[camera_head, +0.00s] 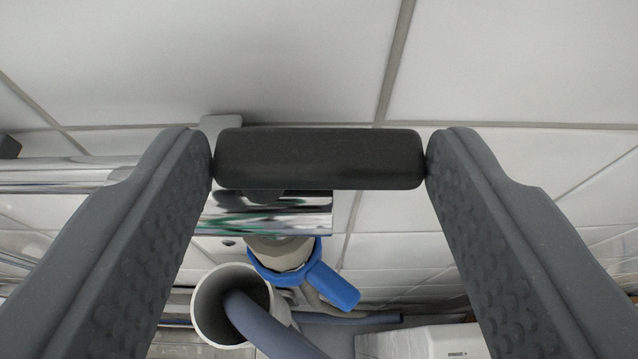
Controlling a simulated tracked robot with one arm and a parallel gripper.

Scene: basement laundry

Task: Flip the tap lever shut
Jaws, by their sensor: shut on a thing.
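The tap lever (318,158) is a black rounded bar lying crosswise near the middle of the camera_head view. My gripper (319,157) has one grey finger at each end of the bar, and both fingertips touch it. It is shut on the lever. Just behind and below the lever is a shiny chrome tap body (300,215), partly hidden by the lever. A beige fitting with a blue clamp (335,287) sits under the chrome body.
A white standpipe (205,305) with a grey-blue hose (265,325) in it stands below the tap. A chrome pipe (65,175) runs at left. A white box-like thing (420,342) is at bottom right. White tiled wall (520,60) fills the background.

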